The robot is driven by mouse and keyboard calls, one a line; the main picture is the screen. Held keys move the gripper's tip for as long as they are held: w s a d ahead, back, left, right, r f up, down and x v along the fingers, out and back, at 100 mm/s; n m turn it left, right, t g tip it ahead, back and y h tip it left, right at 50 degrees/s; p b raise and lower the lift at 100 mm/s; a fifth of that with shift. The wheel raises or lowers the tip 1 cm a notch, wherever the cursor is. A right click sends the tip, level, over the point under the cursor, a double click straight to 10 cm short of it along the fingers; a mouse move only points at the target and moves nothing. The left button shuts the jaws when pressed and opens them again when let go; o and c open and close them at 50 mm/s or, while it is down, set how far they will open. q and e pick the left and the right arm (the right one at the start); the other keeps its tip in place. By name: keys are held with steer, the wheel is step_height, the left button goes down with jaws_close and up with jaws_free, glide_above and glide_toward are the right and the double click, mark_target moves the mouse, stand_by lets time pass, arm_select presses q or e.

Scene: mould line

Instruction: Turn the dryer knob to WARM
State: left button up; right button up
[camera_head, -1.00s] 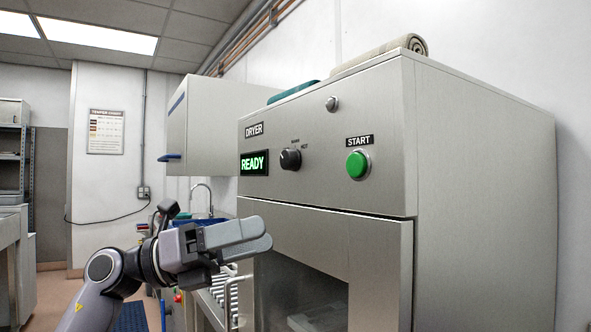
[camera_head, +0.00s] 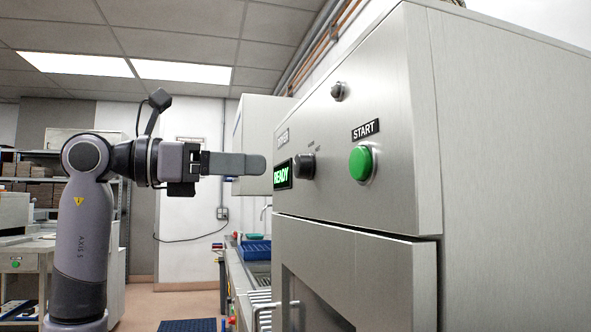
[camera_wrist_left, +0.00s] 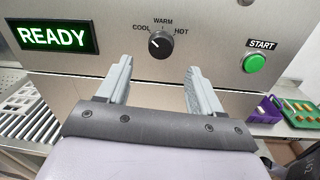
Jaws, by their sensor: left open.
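The dryer (camera_head: 360,170) has a dark round knob (camera_head: 303,166) on its front panel, right of the lit green READY display (camera_head: 283,175). In the left wrist view the knob (camera_wrist_left: 160,45) sits below the labels COOL, WARM and HOT, and its pale mark points up and left toward COOL. My left gripper (camera_head: 262,165) is level with the knob in the head view. In the left wrist view its open fingers (camera_wrist_left: 157,75) point at the panel on either side below the knob, with nothing between them. My right gripper is not in view.
The green START button (camera_head: 361,162) is right of the knob, also seen in the left wrist view (camera_wrist_left: 254,63). A small round fitting (camera_head: 338,91) sits above. A purple bin (camera_wrist_left: 263,110) and green tray (camera_wrist_left: 299,110) stand at the wrist view's right.

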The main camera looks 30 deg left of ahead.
mark_target(296, 168)
arm_select(q)
steer(key=x, duration=0.6)
steer(key=shift+w+d+p, duration=0.2)
steer(key=shift+d+p, duration=0.1)
steer(key=shift+p, duration=0.1)
steer(key=c, duration=1.1)
